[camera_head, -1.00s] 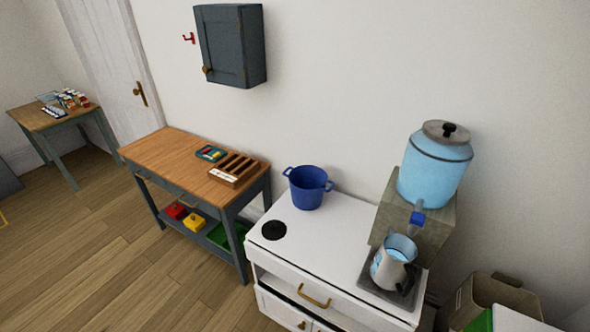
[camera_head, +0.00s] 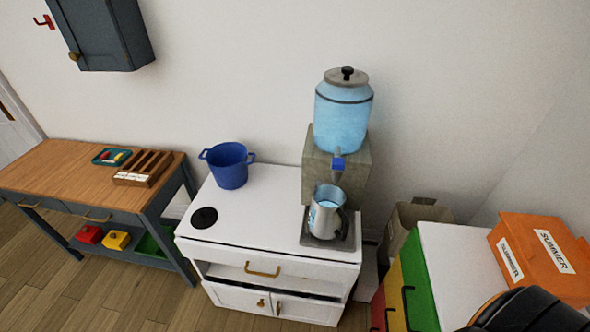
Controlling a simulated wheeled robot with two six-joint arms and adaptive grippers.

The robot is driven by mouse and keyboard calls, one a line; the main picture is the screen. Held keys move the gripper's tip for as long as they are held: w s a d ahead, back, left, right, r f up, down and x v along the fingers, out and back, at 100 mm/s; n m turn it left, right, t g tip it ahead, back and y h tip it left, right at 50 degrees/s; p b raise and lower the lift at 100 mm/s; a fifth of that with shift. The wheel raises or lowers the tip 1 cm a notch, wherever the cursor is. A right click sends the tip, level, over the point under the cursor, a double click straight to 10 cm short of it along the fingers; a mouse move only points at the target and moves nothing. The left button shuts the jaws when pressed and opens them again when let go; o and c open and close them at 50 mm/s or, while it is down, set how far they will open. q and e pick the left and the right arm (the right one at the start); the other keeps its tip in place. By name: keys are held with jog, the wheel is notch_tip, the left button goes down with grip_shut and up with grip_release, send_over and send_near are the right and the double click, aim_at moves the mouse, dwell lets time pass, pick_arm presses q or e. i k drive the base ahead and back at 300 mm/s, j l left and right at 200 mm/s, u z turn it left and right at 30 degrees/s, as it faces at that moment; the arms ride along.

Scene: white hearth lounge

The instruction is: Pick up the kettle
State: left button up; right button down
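The kettle (camera_head: 325,214) is a silver, open-topped jug with a dark handle on its right side. Light blue liquid shows inside it. It stands upright on a dark square tray (camera_head: 307,238), under the blue tap (camera_head: 338,164) of a water dispenser. The dispenser has a light blue tank (camera_head: 342,118) with a grey lid, set on a stone-like block (camera_head: 318,178). Neither of my grippers shows in the view.
The white cabinet (camera_head: 262,240) carries a blue pot (camera_head: 229,166) and a black round plate (camera_head: 204,218). Right of it are a cardboard box (camera_head: 402,222), a colourful unit (camera_head: 455,265) and an orange box (camera_head: 541,259). A wooden table (camera_head: 60,171) stands left.

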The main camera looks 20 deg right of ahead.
aim_at(327, 218)
jog(key=i+j, duration=0.45)
jog(key=j, duration=0.3)
jog(key=i+j, duration=0.45)
jog(key=j, duration=0.25)
jog(key=z, duration=1.7)
